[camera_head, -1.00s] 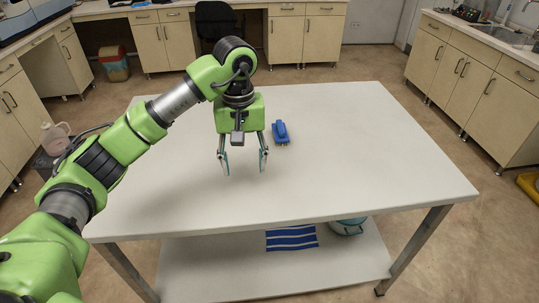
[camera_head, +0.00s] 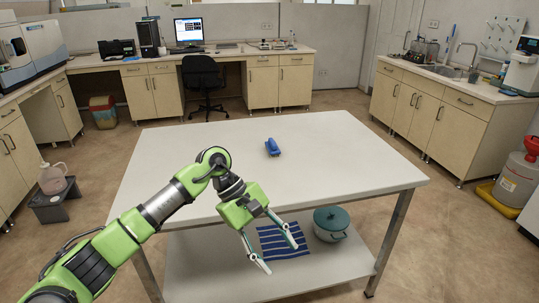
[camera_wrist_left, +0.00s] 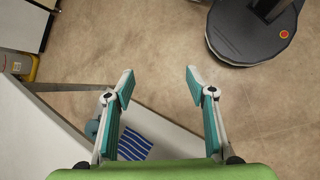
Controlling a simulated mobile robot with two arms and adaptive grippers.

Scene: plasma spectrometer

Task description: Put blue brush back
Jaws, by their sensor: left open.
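The blue brush (camera_head: 272,147) lies on the white table top (camera_head: 330,160), near the middle of its far half. The brush is not in the left wrist view. My right gripper is in neither view.
Counters stand at the back and right, with a black chair (camera_head: 203,80) behind the table. Most of the table top is clear.

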